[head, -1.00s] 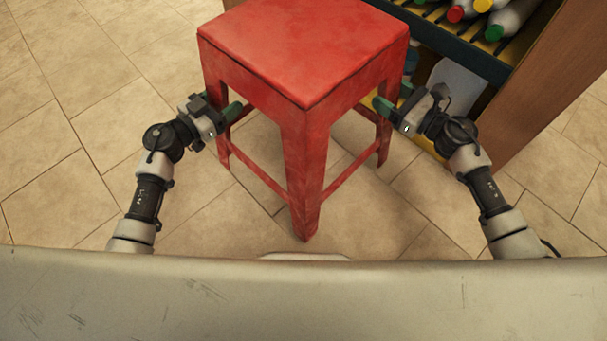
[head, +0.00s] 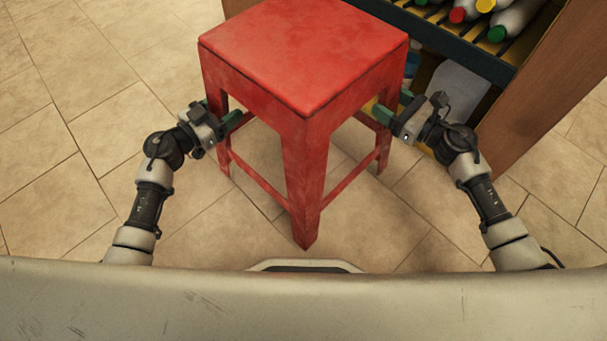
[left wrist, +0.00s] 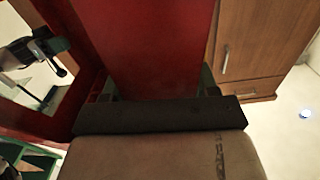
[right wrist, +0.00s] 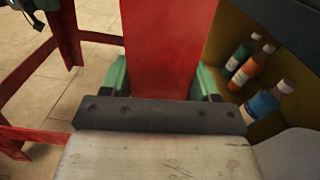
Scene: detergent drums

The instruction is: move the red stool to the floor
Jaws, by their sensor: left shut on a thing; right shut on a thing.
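The red stool (head: 303,60) stands upright in front of me in the head view, its square seat on top and one leg corner toward me. My left gripper (head: 221,112) is shut on its left leg, which fills the middle of the left wrist view (left wrist: 160,45) between the green fingers. My right gripper (head: 394,107) is shut on its right leg, which shows between the green fingers in the right wrist view (right wrist: 165,45). Both hold below the seat. Whether the feet touch the floor I cannot tell. The far leg is mostly hidden.
A wooden shelf unit (head: 545,85) with several bottles (head: 512,20) stands close behind and right of the stool. More bottles (right wrist: 252,68) sit low inside it, near my right gripper. The tiled floor (head: 80,90) is clear on the left.

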